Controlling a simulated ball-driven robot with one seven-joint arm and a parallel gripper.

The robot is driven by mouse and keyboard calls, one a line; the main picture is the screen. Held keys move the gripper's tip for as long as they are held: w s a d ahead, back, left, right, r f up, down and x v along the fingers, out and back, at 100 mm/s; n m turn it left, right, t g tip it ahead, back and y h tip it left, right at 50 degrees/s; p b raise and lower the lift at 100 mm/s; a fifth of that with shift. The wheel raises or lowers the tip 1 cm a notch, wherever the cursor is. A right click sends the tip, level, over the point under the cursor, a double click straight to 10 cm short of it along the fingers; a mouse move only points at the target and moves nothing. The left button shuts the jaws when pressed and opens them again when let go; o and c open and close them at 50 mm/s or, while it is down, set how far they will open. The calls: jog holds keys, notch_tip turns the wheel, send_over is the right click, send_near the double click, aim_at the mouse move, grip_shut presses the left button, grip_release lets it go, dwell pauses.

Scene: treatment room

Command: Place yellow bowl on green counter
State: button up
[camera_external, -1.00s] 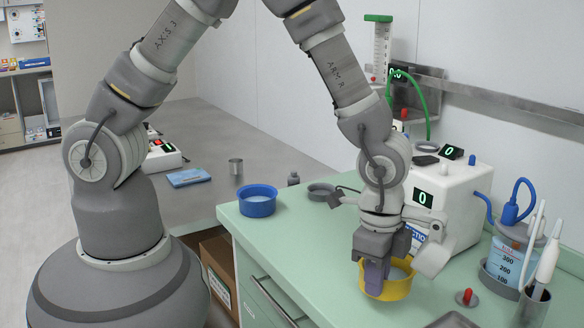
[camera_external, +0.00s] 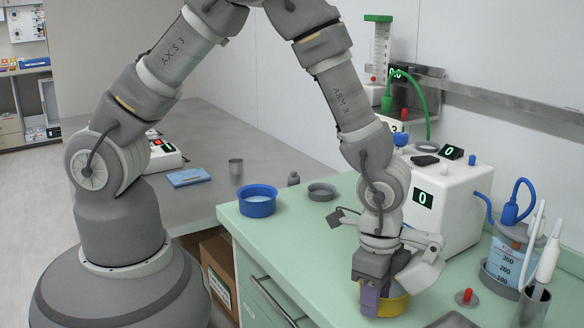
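The yellow bowl (camera_external: 396,305) is at the near part of the green counter (camera_external: 325,262), upright and partly hidden behind my gripper. My gripper (camera_external: 371,298) points down with its purple-grey fingers at the bowl's left wall, and it appears shut on that wall. The far finger and the exact contact are hidden. The bowl is over the counter top; I cannot tell whether its base touches the surface.
A blue bowl (camera_external: 257,203) and a grey dish (camera_external: 321,191) stand at the counter's back left. A white device (camera_external: 447,203) is behind my gripper. A red-topped knob (camera_external: 467,298), a beaker (camera_external: 506,262) and a metal cup (camera_external: 531,308) are at the right. The counter's left middle is clear.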

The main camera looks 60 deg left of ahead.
notch_tip(320, 180, up, 12)
jog(key=p, duration=0.3)
jog(key=shift+s, duration=0.35)
jog(key=w+a+r+n+t+h, duration=0.1)
jog(key=w+a+r+n+t, duration=0.15)
jog(key=w+r, duration=0.45)
jog(key=w+a+r+n+t+h, duration=0.1)
jog(key=w+a+r+n+t, duration=0.2)
jog(key=r, duration=0.8)
jog(key=w+a+r+n+t, duration=0.1)
jog(key=w+a+r, duration=0.3)
jog(key=w+r, duration=0.3)
jog(key=s+a+r+n+t, duration=0.2)
jog(key=a+r, duration=0.4)
jog(key=r, duration=0.5)
jog(key=s+a+r+n+t+y, duration=0.1)
jog(key=a+r, duration=0.5)
jog(key=r, duration=0.6)
jog(key=s+a+r+n+t, duration=0.3)
jog(key=s+a+r+t, duration=0.2)
jog(key=r, duration=0.7)
jog(key=shift+s+a+n+y, duration=0.35)
jog(key=shift+s+a+y, duration=0.1)
jog(key=shift+a, duration=0.25)
jog(key=shift+f, duration=0.1)
